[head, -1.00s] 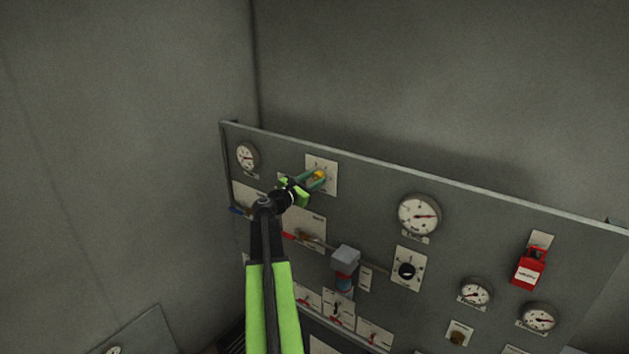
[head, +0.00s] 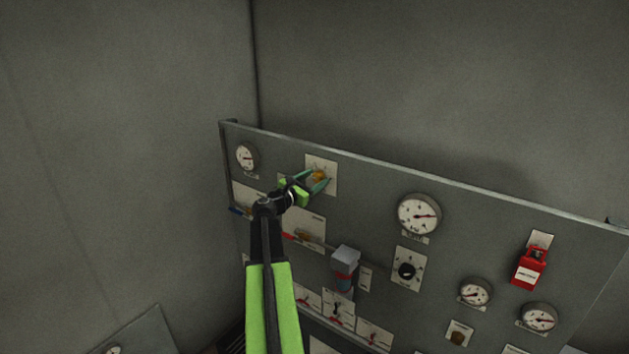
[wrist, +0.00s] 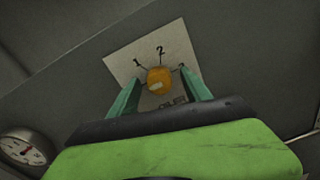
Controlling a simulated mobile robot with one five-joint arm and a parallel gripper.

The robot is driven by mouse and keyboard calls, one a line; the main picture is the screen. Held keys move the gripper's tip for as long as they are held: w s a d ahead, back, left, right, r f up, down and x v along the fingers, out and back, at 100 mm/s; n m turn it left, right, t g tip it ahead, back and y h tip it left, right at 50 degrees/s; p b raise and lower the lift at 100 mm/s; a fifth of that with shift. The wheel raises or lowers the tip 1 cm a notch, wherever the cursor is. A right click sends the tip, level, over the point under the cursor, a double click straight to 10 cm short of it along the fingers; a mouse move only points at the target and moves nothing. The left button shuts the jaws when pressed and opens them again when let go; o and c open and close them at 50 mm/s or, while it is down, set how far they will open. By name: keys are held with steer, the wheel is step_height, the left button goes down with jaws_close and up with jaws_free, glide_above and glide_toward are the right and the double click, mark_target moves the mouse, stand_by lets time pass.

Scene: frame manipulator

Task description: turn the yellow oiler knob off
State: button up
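The yellow oiler knob (head: 319,175) sits on a white plate (head: 331,187) near the top left of the grey panel. In the wrist view the knob (wrist: 159,80) is round and orange-yellow with a pale mark on its face; the plate (wrist: 124,66) shows the numbers 1, 2 and part of a third. My gripper (head: 320,180) is open in front of the plate, its green fingers on either side of the knob. In the wrist view the fingers of my gripper (wrist: 160,92) stand apart from the knob, with gaps on both sides. The plate's lower part is partly hidden.
A gauge (head: 247,157) is left of the knob and a larger gauge (head: 419,214) is to its right. A grey box (head: 345,257), a black knob (head: 407,270) and a red device (head: 529,268) stick out from the panel (head: 470,240). Space above the panel is free.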

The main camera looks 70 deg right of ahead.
steer(key=shift+w, duration=0.1)
steer(key=v, duration=1.7)
steer(key=shift+a, duration=0.2)
